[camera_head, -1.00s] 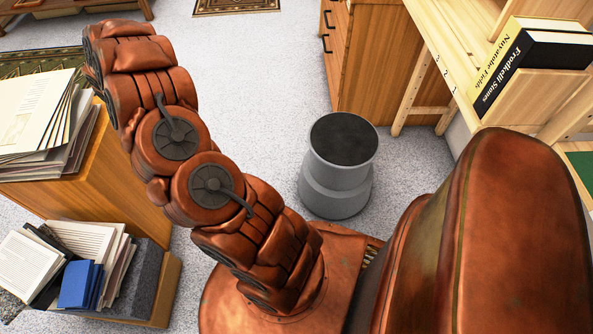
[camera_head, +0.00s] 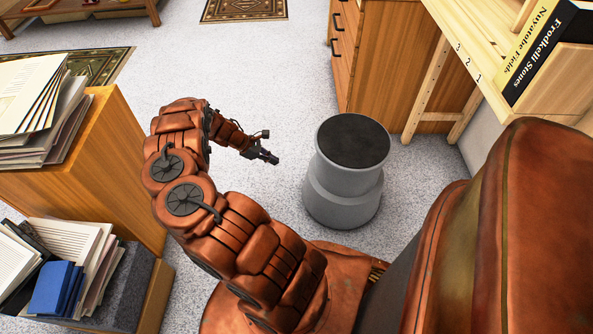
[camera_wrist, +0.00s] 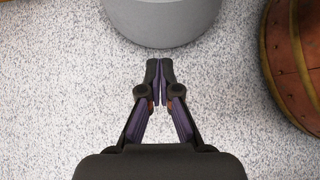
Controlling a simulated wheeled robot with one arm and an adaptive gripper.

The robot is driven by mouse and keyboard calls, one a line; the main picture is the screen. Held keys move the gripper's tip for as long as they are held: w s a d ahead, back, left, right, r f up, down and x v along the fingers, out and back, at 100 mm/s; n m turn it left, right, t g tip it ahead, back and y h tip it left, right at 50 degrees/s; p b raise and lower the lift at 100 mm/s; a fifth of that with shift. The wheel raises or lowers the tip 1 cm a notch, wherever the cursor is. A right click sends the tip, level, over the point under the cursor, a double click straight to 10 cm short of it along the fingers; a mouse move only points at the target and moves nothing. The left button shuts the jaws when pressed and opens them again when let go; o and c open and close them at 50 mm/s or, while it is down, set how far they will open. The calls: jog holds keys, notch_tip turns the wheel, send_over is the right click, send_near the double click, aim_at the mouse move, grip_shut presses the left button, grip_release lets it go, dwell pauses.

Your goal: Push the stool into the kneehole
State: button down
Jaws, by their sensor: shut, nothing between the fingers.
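The stool (camera_head: 345,185) is a grey round step stool with a dark top, upright on the carpet in front of my base. My gripper (camera_head: 275,159) is left of the stool in the head view, pointing toward it, with a gap between them. In the wrist view the lower part of the stool (camera_wrist: 163,18) shows at the top edge, just beyond my fingertips (camera_wrist: 159,66). The fingers are together and empty. A wooden desk (camera_head: 395,60) with drawers stands behind the stool; its kneehole seems to be at the right, partly hidden by my body.
A pale wooden shelf unit (camera_head: 470,50) with books (camera_head: 550,45) stands at the right. At the left, a wooden cabinet (camera_head: 100,170) holds papers, with a lower box of books (camera_head: 60,285) near it. Carpet (camera_head: 230,60) is clear behind my gripper.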

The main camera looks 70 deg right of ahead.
jog(key=s+d+r+b+x, duration=0.1)
jog(key=b+x, duration=0.3)
jog(key=x, duration=0.9)
jog(key=shift+s+r, duration=0.4)
jog(key=shift+r, duration=0.15)
